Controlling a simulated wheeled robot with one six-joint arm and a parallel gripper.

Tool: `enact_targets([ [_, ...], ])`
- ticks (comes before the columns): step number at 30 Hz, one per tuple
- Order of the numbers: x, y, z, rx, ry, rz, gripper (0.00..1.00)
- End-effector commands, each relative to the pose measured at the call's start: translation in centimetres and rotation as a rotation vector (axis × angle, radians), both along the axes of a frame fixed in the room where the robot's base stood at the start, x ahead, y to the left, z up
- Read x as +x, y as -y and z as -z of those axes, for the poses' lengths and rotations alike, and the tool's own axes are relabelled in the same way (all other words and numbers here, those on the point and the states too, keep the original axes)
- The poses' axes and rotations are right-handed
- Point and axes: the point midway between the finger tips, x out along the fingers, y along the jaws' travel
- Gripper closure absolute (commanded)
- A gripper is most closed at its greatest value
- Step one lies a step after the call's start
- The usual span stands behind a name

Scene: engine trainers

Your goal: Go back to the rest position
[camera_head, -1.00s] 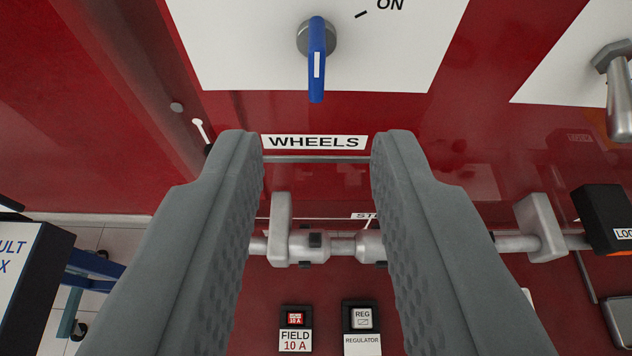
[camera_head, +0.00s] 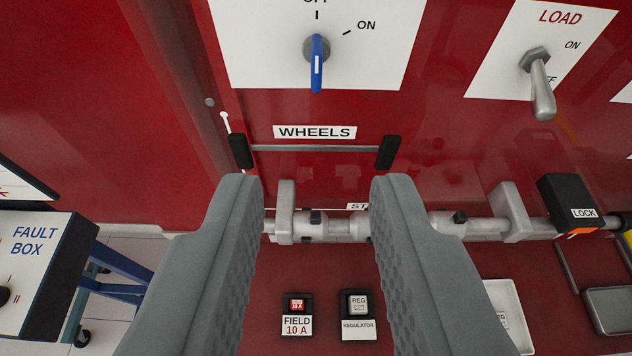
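My gripper (camera_head: 317,185) is open and empty, its two grey padded fingers spread wide in the lower middle of the view. It hangs in front of the red panel, apart from anything I can make out. Between and beyond the fingertips are a thin grey bar with black ends (camera_head: 315,148) and the WHEELS label (camera_head: 315,132). A blue rotary knob (camera_head: 316,65) on a white plate sits above, its handle pointing down. The rest position itself is not marked in view.
A metal shaft (camera_head: 340,229) crosses behind the fingers toward a black LOCK block (camera_head: 568,200). FIELD (camera_head: 297,312) and REGULATOR (camera_head: 358,314) switches sit below. A LOAD lever (camera_head: 541,88) is upper right. A FAULT BOX (camera_head: 35,262) on a blue stand is at left. A white tray (camera_head: 510,320) is lower right.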

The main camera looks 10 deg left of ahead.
Motion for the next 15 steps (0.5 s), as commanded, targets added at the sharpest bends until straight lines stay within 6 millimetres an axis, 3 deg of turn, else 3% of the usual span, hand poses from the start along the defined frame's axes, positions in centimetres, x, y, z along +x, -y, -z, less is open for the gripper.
enact_targets([
  [5,0.0,1.6,0.1,0.0,0.0,0.001,0.7],
  [8,-0.3,4.7,0.4,0.002,-0.002,-0.001,0.7],
  [15,-2.4,14.6,2.1,0.017,0.01,-0.007,0.7],
])
